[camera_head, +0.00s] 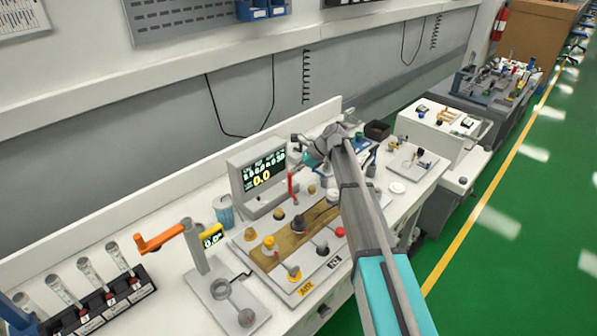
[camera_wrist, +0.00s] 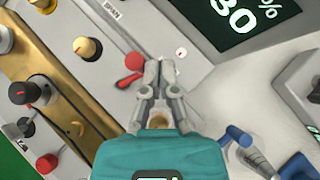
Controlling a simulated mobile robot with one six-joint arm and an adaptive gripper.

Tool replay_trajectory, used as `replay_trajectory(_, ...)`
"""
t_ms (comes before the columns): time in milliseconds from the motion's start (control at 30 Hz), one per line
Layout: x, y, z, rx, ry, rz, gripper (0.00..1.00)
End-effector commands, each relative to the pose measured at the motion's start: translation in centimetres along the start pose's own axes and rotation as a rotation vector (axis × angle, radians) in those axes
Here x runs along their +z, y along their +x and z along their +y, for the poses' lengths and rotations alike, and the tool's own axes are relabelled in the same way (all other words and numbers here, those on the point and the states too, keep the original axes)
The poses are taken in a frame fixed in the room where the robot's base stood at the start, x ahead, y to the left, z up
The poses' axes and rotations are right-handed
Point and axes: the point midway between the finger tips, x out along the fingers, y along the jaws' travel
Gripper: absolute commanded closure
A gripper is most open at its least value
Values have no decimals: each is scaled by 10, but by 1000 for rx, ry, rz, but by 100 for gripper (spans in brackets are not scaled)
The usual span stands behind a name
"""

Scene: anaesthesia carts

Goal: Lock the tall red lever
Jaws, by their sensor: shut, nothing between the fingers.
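The tall red lever (camera_head: 291,187) stands upright on the cart panel, in front of the display's right side. In the wrist view the red lever (camera_wrist: 133,62) is seen from above, with a round red end and a short red arm, just left of my fingertips. My gripper (camera_wrist: 159,70) points down at the panel beside the lever, shut and empty. I cannot tell whether a finger touches the lever.
The display (camera_head: 258,178) stands close behind the lever. Black, yellow and red knobs crowd the brown panel strip (camera_head: 290,240). A blue-handled valve (camera_wrist: 240,137) is right of my gripper. An orange-handled stand (camera_head: 190,245) and a tube rack (camera_head: 100,305) are at the left.

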Motion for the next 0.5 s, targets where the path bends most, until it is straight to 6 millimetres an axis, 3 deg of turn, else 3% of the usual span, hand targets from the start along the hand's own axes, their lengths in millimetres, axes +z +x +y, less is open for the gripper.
replay_trajectory(500,5,5,2,1,0,0,100)
